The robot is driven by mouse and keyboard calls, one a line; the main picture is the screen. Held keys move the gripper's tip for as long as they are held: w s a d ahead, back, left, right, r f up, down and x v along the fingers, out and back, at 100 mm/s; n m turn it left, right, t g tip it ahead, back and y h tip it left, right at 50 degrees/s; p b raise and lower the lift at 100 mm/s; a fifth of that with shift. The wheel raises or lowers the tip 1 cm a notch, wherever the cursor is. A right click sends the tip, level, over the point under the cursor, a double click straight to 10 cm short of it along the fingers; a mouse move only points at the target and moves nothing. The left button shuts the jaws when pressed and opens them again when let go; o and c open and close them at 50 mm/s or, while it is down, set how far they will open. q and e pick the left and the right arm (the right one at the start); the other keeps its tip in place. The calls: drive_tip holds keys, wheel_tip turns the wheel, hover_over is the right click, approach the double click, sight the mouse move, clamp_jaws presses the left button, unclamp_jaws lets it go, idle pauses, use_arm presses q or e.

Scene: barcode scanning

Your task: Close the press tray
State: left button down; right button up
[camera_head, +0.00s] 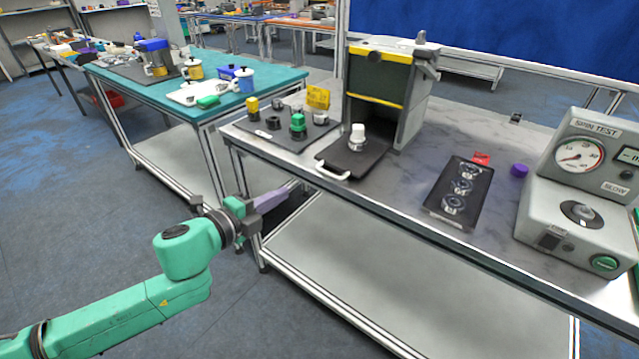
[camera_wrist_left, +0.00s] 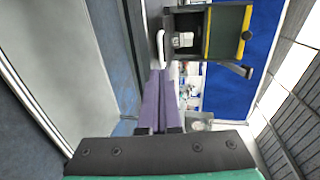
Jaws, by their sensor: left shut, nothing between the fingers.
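The press (camera_head: 393,88) is a grey housing with a dark front panel edged in yellow, standing at the back of the table. Its dark tray (camera_head: 352,156) sticks out toward the front edge, with a white handle (camera_head: 333,171) at its near end. A white-topped part (camera_head: 357,137) stands upright on the tray. My left gripper (camera_head: 287,194) has purple fingers and is shut and empty, in front of the table and left of the handle, apart from it. In the left wrist view the fingers (camera_wrist_left: 160,78) point toward the press (camera_wrist_left: 226,32) and tray. My right gripper is not in view.
A dark board with green, yellow and black parts (camera_head: 297,127) lies left of the tray. The teal table (camera_head: 140,95) is at the left.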

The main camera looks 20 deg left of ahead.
sight(322, 172)
use_arm(q)
drive_tip(key=p+x, duration=0.2)
drive_tip(key=x, duration=1.1)
drive_tip(key=shift+w+f, duration=0.1)
drive_tip(key=shift+w, duration=0.1)
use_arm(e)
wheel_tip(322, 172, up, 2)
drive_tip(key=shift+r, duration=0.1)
